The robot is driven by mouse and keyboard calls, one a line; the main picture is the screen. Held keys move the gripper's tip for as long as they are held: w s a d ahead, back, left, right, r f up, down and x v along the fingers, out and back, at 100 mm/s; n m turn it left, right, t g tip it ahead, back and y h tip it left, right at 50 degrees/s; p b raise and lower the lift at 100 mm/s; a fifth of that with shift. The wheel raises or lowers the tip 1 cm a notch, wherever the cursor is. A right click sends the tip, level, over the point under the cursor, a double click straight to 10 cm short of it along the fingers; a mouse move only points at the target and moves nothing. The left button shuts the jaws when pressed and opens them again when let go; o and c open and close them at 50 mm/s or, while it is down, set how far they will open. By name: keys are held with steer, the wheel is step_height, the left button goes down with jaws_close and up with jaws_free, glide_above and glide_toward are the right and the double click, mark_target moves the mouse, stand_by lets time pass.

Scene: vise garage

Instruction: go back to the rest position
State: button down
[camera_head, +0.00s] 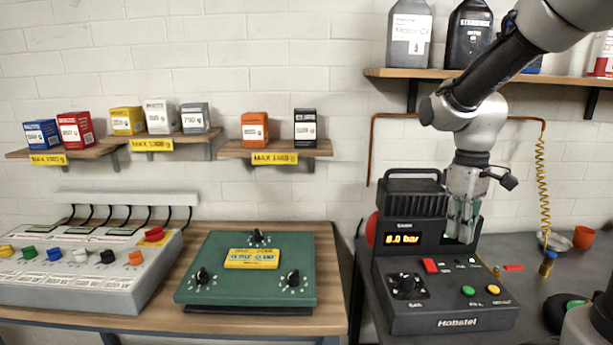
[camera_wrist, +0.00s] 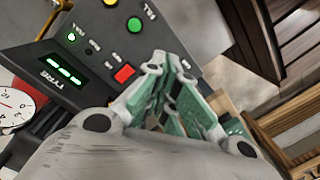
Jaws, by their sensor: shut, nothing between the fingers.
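My gripper (camera_head: 461,222) is in front of the black inflator console (camera_head: 447,318) at the right, its fingers pointing down beside the console's display. The fingers are shut and hold nothing. In the wrist view my gripper (camera_wrist: 158,68) shows its green-lined fingers together. The console's red button (camera_wrist: 124,73) and green button (camera_wrist: 134,25) lie past the fingertips there. In the head view the orange display reads 8.0 bar. Whether the fingers touch the console cannot be told.
A shelf (camera_head: 440,74) with bottles hangs behind my arm. A yellow coiled hose (camera_head: 541,185) hangs at the right. A green panel with knobs (camera_head: 215,290) and a grey control box (camera_head: 60,292) stand on the wooden bench. Small wall shelves (camera_head: 275,150) carry coloured boxes.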

steer(key=s+d+r+m+t, duration=0.2)
steer(key=s+r+m, duration=0.1)
steer(key=s, duration=0.4)
steer(key=s+d+r+m+t, duration=0.2)
steer(key=s+r+m+t, duration=0.1)
steer(key=s, duration=0.4)
steer(key=shift+s+r+m, duration=0.15)
steer(key=shift+r+m, duration=0.15)
steer(key=shift+r, duration=0.35)
stand_by(0.5)
